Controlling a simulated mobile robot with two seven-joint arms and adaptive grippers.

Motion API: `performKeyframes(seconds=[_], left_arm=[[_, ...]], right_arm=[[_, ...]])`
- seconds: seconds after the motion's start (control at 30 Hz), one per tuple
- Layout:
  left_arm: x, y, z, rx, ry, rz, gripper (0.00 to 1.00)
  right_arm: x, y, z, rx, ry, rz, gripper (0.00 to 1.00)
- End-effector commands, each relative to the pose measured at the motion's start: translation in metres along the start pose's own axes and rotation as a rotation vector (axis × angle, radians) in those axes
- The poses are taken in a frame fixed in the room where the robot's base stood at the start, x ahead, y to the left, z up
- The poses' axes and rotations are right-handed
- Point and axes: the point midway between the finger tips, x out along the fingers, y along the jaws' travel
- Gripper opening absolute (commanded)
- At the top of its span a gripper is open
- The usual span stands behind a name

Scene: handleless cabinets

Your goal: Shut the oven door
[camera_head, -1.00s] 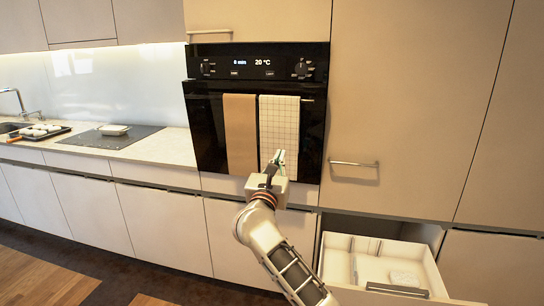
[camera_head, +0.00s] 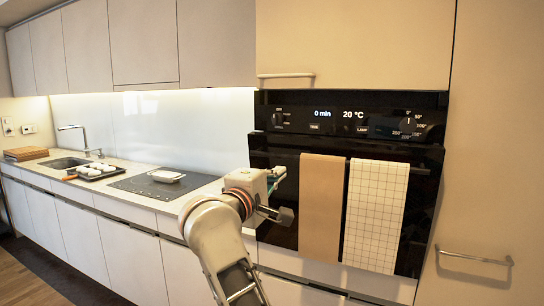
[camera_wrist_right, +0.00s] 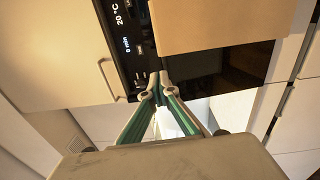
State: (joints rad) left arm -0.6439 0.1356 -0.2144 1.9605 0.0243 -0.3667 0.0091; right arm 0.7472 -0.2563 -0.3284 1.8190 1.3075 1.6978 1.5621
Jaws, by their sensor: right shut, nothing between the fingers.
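The black glass oven door (camera_head: 278,222) stands upright below the control panel (camera_head: 345,121). It looks shut or nearly so; I cannot tell whether a small gap is left. A brown towel (camera_head: 321,205) and a white checked towel (camera_head: 376,215) hang over its front and hide most of its handle. My right gripper (camera_head: 280,174) is shut and empty, in front of the door's left part, left of the brown towel. In the right wrist view the fingertips (camera_wrist_right: 160,77) meet near the dark glass, with the brown towel (camera_wrist_right: 215,22) close by; contact is unclear. My left gripper is out of view.
Left of the oven runs a counter (camera_head: 130,172) with a cooktop (camera_head: 140,186), a white dish (camera_head: 166,176), a tray (camera_head: 95,171) and a sink (camera_head: 65,162). A cabinet handle (camera_head: 474,257) sticks out at the right, and another (camera_head: 286,76) above the oven.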

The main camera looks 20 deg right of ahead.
Motion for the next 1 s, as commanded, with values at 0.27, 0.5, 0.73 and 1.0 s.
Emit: performKeyframes(seconds=[0.27,0.5,0.73,1.0], left_arm=[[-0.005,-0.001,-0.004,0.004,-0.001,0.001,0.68],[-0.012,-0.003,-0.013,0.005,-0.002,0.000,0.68],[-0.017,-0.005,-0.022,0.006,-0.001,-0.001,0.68],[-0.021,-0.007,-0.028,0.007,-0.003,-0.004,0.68]], right_arm=[[0.016,0.003,0.003,0.035,-0.005,-0.006,0.00],[0.062,0.004,0.003,0.031,-0.006,-0.005,0.00],[0.105,0.004,0.003,0.029,-0.006,-0.005,0.00],[0.135,0.001,0.002,0.031,-0.003,-0.007,0.00]])
